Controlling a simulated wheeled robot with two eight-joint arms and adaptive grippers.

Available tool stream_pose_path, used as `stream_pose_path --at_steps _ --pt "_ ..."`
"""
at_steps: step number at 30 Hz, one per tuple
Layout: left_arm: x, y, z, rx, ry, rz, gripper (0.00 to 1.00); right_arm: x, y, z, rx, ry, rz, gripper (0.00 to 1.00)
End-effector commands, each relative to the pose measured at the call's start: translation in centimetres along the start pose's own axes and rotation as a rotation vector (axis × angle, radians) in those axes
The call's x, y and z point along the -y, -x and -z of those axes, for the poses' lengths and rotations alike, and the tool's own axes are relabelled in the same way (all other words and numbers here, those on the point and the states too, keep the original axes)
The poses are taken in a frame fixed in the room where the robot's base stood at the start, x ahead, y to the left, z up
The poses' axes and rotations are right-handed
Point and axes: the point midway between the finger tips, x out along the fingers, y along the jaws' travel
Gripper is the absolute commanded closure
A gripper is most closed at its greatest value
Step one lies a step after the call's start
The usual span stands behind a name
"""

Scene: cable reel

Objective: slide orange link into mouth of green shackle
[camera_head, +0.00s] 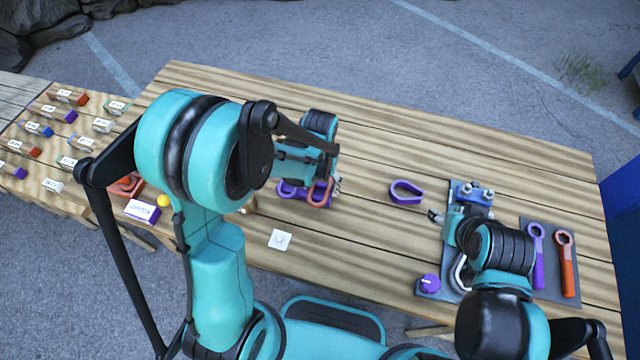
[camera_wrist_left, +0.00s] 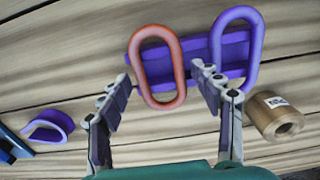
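An orange link (camera_head: 320,192) stands against a purple rack on the wooden table, with a purple link (camera_head: 288,191) beside it. In the left wrist view, the orange link (camera_wrist_left: 157,67) is an upright oval left of the purple link (camera_wrist_left: 232,48). My left gripper (camera_wrist_left: 161,76) is open, its fingertips on either side of the orange link, with visible gaps. In the head view its fingers are mostly hidden by my arm. My right gripper (camera_head: 437,215) is near the grey-blue board; its fingers are too small to read. I cannot make out a green shackle in either view.
A purple teardrop loop (camera_head: 406,192) lies mid-table. The board carries a purple knob (camera_head: 429,282) and a silver loop (camera_head: 460,274). Purple and orange wrenches (camera_head: 567,265) lie at the right. A tan cylinder (camera_wrist_left: 276,117) lies right of my left gripper. The back of the table is clear.

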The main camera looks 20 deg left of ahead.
Motion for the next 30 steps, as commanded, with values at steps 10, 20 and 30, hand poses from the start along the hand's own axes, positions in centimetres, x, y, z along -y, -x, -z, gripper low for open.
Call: stream_pose_path --at_steps 10,20,30 --pt "0.0 0.3 0.0 0.0 0.0 0.0 0.95 0.0 0.2 0.1 0.0 0.0 0.0 0.51" --pt "0.0 3.5 0.0 0.0 0.0 0.0 0.95 0.0 2.1 1.5 0.0 0.0 0.0 0.51" --pt "0.0 6.9 0.0 0.0 0.0 0.0 0.95 0.0 4.1 2.9 0.0 0.0 0.0 0.51"
